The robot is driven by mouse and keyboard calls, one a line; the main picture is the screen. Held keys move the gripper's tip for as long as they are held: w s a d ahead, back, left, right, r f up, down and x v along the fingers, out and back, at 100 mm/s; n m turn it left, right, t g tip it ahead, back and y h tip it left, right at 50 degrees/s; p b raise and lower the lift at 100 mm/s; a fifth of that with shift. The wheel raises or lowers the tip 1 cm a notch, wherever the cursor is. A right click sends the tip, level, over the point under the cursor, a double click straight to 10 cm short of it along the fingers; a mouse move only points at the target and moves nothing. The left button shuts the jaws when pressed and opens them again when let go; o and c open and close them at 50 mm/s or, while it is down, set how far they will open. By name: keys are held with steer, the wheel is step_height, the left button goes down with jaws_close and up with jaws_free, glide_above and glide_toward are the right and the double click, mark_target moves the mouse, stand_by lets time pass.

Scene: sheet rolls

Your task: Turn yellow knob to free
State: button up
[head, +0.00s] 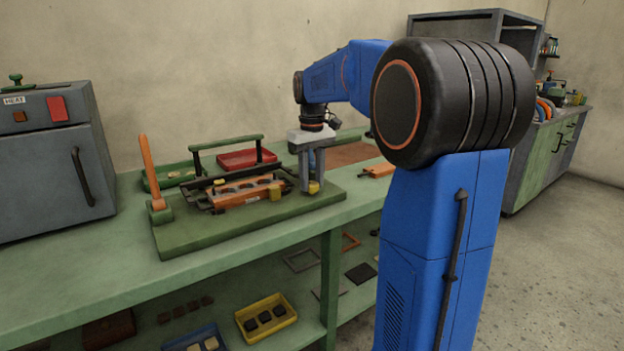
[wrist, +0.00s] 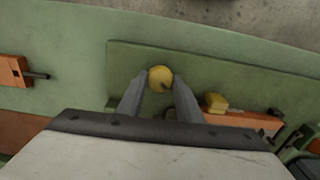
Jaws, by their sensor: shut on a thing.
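The yellow knob (wrist: 160,74) is round with a small dark mark on it. It sits at the right end of the green base plate (head: 180,238), and in the head view (head: 314,188) it shows low at my fingertips. My gripper (head: 311,185) points down over it. In the wrist view its two grey fingers (wrist: 161,80) stand on either side of the knob and are shut on it. The knob's underside and any label for "free" cannot be made out.
An orange mould block (head: 240,196) with dark round hollows and a yellow block (wrist: 216,102) lie beside the knob. A black-railed frame with a green bar (head: 228,142) and an upright orange lever (head: 149,165) stand on the plate. A grey heater box (head: 45,165) is left.

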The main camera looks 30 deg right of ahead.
mark_target(312, 183)
steer(key=o, duration=1)
steer(key=shift+o, duration=0.2)
step_height(312, 183, up, 17)
steer(key=shift+r, duration=0.2)
steer(key=s+a+f+t, duration=0.1)
steer(key=s+a+f, duration=0.4)
steer(key=s+f, duration=0.4)
steer(key=s+a+f+t, duration=0.2)
steer(key=s+a+f, duration=0.3)
steer(key=s+f, duration=0.5)
steer(key=s+a+f+t, duration=0.1)
steer(key=s+a+f, duration=0.4)
steer(key=s+f, duration=0.5)
steer(key=shift+s+a+f+m+t, duration=0.15)
steer(key=shift+s+a+m+t, duration=0.2)
steer(key=shift+s, duration=0.2)
